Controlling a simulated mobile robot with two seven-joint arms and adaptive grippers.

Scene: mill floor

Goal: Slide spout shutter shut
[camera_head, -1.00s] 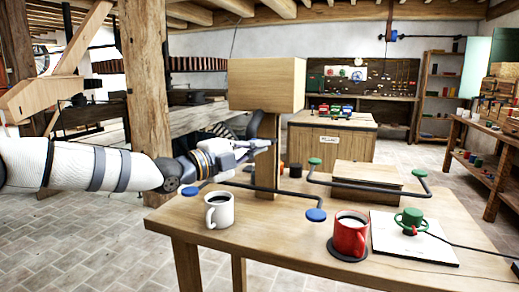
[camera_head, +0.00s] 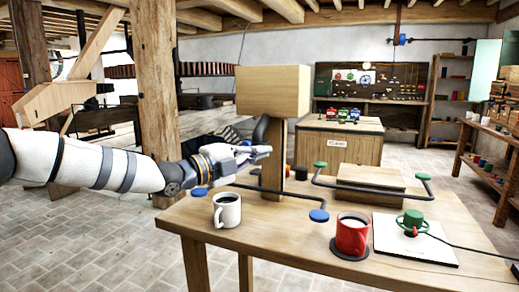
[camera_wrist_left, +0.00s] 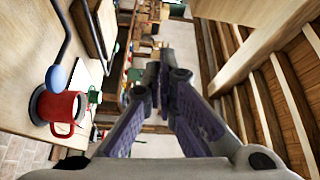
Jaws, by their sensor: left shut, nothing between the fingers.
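A pale wooden box (camera_head: 273,92) sits on a wooden post (camera_head: 272,165) that stands on the work table, and is probably the spout housing. I cannot make out a separate shutter on it. My left gripper (camera_head: 266,151) is shut and empty, its fingertips just below the box and in front of the post. I cannot tell whether they touch the post. My right gripper is out of view.
On the table (camera_head: 285,238) stand a white mug (camera_head: 227,212), a red mug (camera_head: 351,236) and a green-handled device (camera_head: 412,222) on a white plate. Dark rods with blue (camera_head: 319,216) and green (camera_head: 424,177) knobs run across the table near the post.

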